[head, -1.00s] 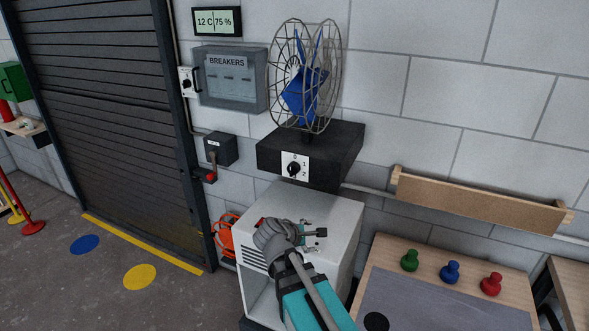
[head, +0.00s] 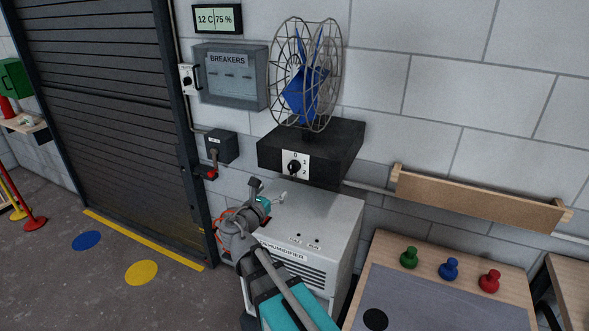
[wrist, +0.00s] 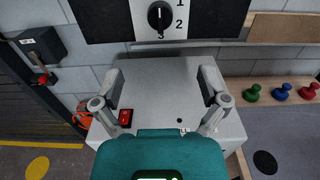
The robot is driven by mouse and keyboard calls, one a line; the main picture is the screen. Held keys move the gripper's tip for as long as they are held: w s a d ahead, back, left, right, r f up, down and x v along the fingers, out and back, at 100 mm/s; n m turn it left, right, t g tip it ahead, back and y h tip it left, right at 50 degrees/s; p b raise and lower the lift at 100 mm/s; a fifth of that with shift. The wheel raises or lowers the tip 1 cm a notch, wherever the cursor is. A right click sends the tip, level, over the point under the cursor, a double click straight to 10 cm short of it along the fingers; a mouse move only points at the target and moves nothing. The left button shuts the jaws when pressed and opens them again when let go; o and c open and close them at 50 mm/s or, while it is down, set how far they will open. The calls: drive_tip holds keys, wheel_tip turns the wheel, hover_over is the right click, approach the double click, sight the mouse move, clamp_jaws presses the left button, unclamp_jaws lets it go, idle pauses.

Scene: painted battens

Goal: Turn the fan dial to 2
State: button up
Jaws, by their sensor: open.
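The fan dial (head: 294,167) is a black knob on a white number plate, on the front of the fan's black base (head: 330,151). In the wrist view the dial (wrist: 160,15) is at the top centre, with 1 and 2 to its right and 3 below. A pale line on the knob seems to run up and down; which end points is too small to tell. My gripper (head: 269,190) is open and empty, below and left of the dial and apart from it. In the wrist view my gripper's fingers (wrist: 162,80) are spread wide below the dial.
A white dehumidifier (head: 325,215) stands under the fan, close below my gripper. The caged blue fan (head: 305,80) is above the dial. A lever box (head: 220,147) is on the wall to the left. A wooden shelf (head: 475,200) and a table with pegs (head: 450,270) are right.

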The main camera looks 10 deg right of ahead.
sight(291, 170)
drive_tip(key=x, duration=1.4)
drive_tip(key=shift+s, duration=0.1)
drive_tip(key=c, duration=1)
drive_tip(key=shift+d, duration=0.15)
drive_tip(key=shift+c, duration=0.7)
